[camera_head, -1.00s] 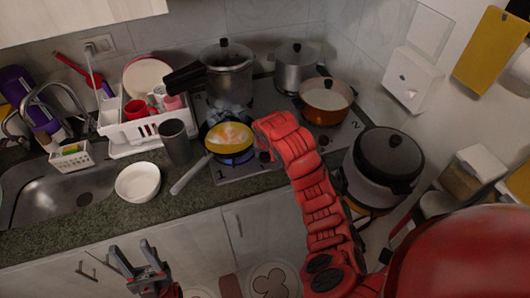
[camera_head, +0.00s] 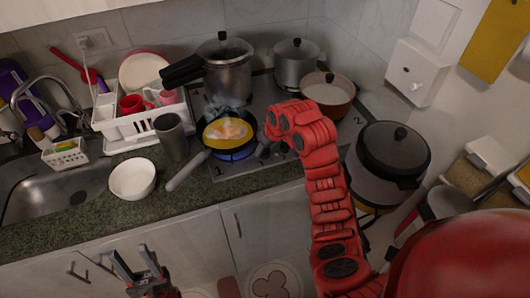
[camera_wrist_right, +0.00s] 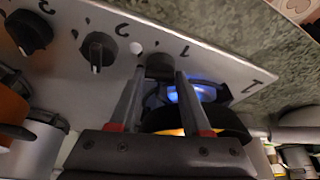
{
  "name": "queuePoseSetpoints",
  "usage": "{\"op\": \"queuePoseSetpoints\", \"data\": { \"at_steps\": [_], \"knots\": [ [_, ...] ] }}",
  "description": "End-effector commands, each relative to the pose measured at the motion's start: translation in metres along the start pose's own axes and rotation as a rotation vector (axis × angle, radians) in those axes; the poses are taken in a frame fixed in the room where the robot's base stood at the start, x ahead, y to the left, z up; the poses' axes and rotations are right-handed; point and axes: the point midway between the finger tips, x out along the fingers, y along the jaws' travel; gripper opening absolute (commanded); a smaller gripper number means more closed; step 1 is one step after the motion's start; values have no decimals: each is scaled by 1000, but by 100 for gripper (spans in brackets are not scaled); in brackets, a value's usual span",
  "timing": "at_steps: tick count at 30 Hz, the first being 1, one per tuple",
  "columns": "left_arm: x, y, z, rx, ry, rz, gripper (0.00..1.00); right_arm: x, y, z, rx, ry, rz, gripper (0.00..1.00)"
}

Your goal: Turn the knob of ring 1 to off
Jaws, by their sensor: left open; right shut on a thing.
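My right gripper (camera_wrist_right: 162,72) is shut on a dark stove knob (camera_wrist_right: 160,65), one fingertip on each side of it. This knob is the one closest to the printed 1 on the steel hob. A blue flame (camera_wrist_right: 190,94) burns on the ring beside it; it also shows in the head view (camera_head: 236,153) under a frying pan with yellow contents (camera_head: 226,131). In the head view my right wrist hides most of the held knob. My left gripper (camera_head: 138,272) is open and empty, low in front of the counter.
Two other knobs (camera_wrist_right: 99,50) (camera_wrist_right: 29,32) sit along the hob's front edge. A pressure cooker (camera_head: 228,75), a steel pot (camera_head: 298,66) and an orange pot (camera_head: 328,95) stand on the hob. A white bowl (camera_head: 132,179) and a grey cup (camera_head: 171,137) stand on the counter left.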

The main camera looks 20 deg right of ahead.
Motion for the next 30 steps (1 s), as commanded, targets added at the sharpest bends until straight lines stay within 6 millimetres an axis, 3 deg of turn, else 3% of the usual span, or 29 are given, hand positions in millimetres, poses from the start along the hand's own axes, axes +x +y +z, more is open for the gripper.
{"op": "queuePoseSetpoints", "data": {
  "at_steps": [8,30],
  "knots": [
    [-10,0,2,0,0,0,50,0,3,0,-237,1,-100,0],
    [9,0,-2,0,0,0,50,0,4,-2,-818,-2,-344,0]
  ]
}}
